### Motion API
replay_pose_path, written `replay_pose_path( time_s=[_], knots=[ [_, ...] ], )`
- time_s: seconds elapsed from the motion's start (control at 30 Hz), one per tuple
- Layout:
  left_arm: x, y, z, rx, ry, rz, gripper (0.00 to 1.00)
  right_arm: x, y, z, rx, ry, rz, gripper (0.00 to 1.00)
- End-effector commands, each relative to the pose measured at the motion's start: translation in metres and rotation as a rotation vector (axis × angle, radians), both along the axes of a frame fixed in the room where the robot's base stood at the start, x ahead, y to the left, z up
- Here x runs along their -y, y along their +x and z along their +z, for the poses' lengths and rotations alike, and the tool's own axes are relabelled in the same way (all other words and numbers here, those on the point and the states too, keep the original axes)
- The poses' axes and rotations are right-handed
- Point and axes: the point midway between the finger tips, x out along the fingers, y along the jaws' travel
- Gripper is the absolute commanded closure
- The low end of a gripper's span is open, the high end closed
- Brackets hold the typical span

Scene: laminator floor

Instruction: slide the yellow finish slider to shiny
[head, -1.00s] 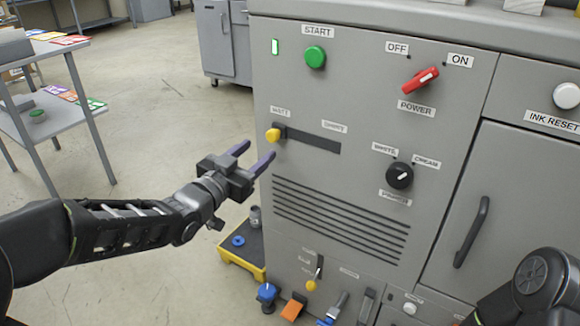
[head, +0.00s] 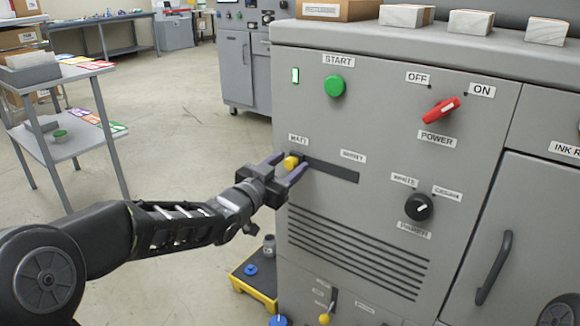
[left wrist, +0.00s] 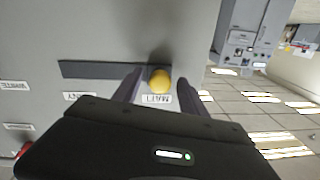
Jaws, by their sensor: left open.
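The yellow finish slider knob (head: 291,162) sits at the left end of its dark slot (head: 335,171), under the MATT label (head: 298,139). The SHINY label (head: 353,156) is farther right along the slot. My left gripper (head: 284,167) is open, with its purple fingers on either side of the knob. In the left wrist view the knob (left wrist: 160,80) shows between the two fingers, with gaps visible beside it. The MATT label (left wrist: 157,99) is close to the knob there. My right gripper is not in view.
The grey panel also carries a green START button (head: 335,86), a red POWER switch (head: 441,109) and a black dial (head: 418,207). A yellow-edged tray (head: 252,285) stands on the floor left of the machine. A grey shelf cart (head: 60,75) stands farther left.

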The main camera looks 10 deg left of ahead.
Motion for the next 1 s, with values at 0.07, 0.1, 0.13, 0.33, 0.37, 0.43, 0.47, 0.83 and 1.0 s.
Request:
replay_pose_path(
  time_s=[0.07, 0.1, 0.13, 0.33, 0.37, 0.43, 0.47, 0.83, 1.0],
  knots=[
    [0.0026, 0.0060, -0.0005, 0.001, 0.000, -0.001, 0.50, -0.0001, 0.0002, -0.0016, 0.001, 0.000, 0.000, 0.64],
    [0.0031, 0.0074, -0.0002, 0.001, 0.000, -0.001, 0.50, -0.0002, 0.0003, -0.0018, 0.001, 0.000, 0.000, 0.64],
    [0.0034, 0.0081, 0.0000, 0.001, 0.000, -0.001, 0.50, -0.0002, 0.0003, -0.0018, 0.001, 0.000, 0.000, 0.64],
    [0.0032, 0.0085, 0.0003, 0.000, 0.000, 0.000, 0.50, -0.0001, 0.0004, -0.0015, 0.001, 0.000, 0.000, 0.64],
    [0.0032, 0.0084, 0.0003, 0.000, 0.000, 0.000, 0.50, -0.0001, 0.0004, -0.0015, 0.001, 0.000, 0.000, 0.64],
    [0.0031, 0.0085, 0.0002, 0.000, 0.000, 0.000, 0.55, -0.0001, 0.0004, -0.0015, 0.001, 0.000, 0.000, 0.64],
    [0.0031, 0.0085, 0.0002, 0.000, 0.000, 0.000, 0.58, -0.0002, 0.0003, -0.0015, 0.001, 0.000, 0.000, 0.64],
    [0.0022, 0.0084, 0.0003, 0.000, 0.000, 0.002, 0.88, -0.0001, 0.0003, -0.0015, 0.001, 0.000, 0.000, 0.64],
    [0.0018, 0.0085, 0.0004, 0.000, 0.000, 0.002, 1.00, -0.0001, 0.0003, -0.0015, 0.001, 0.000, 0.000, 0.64]
  ],
)
